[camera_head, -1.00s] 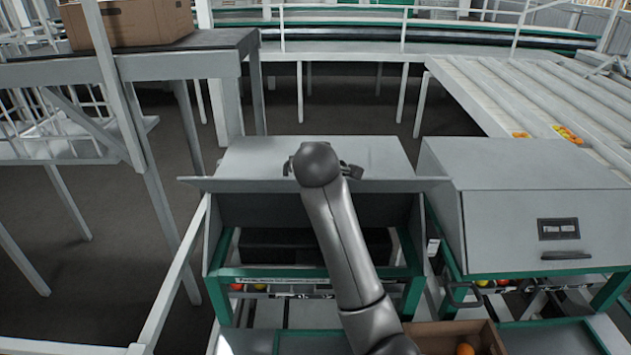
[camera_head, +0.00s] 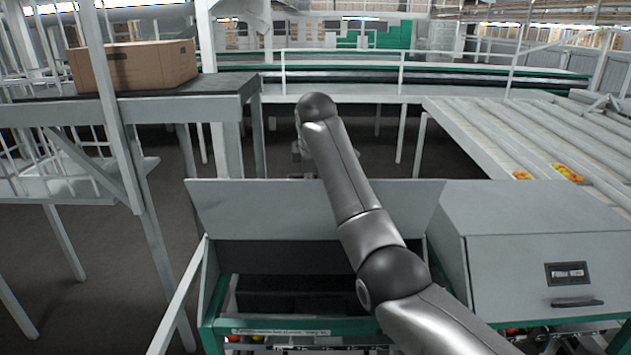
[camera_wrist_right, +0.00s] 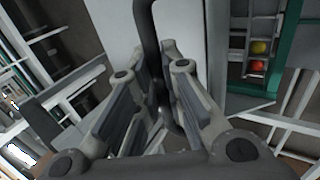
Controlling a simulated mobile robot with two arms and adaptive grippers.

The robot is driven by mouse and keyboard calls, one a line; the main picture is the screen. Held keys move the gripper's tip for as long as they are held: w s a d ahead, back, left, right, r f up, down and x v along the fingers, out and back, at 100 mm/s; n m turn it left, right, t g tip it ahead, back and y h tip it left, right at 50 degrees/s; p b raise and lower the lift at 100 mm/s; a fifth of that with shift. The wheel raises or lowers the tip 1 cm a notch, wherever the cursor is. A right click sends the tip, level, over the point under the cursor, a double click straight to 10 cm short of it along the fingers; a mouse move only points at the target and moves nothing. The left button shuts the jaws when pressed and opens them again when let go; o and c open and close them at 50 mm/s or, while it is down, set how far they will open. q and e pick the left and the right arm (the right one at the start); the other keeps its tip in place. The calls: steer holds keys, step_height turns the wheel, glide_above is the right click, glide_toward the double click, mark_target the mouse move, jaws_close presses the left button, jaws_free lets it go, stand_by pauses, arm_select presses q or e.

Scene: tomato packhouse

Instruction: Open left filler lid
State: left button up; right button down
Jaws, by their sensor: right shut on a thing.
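The left filler lid (camera_head: 240,205) stands raised, tilted up from its box, with the dark inside of the filler (camera_head: 285,290) showing below it. My right arm reaches across the lid, and my right gripper (camera_head: 302,158) is at the lid's upper edge, mostly hidden behind my own wrist. In the right wrist view my right gripper (camera_wrist_right: 165,80) has its two fingers on either side of the dark bar handle (camera_wrist_right: 150,40) and is shut on it. The grey lid panel also shows there (camera_wrist_right: 115,25). My left gripper is not in view.
The right filler lid (camera_head: 520,240) is closed, with its own dark handle (camera_head: 577,303). A cardboard box (camera_head: 140,65) stands on a raised table (camera_head: 120,108) at the left. A roller conveyor (camera_head: 490,125) with some tomatoes (camera_head: 567,172) lies at the back right.

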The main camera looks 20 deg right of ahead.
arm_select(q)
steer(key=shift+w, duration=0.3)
arm_select(e)
steer(key=shift+w+d+f+g, duration=0.1)
steer(key=shift+w+d+g, duration=0.1)
steer(key=shift+w+g, duration=0.3)
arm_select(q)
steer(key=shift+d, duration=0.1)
arm_select(e)
steer(key=shift+w, duration=0.1)
steer(key=c, duration=1.8)
jaws_free()
steer(key=shift+w, duration=0.1)
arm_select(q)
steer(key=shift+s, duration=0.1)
arm_select(e)
steer(key=v, duration=1.2)
steer(key=shift+d, duration=0.1)
steer(key=shift+d, duration=0.1)
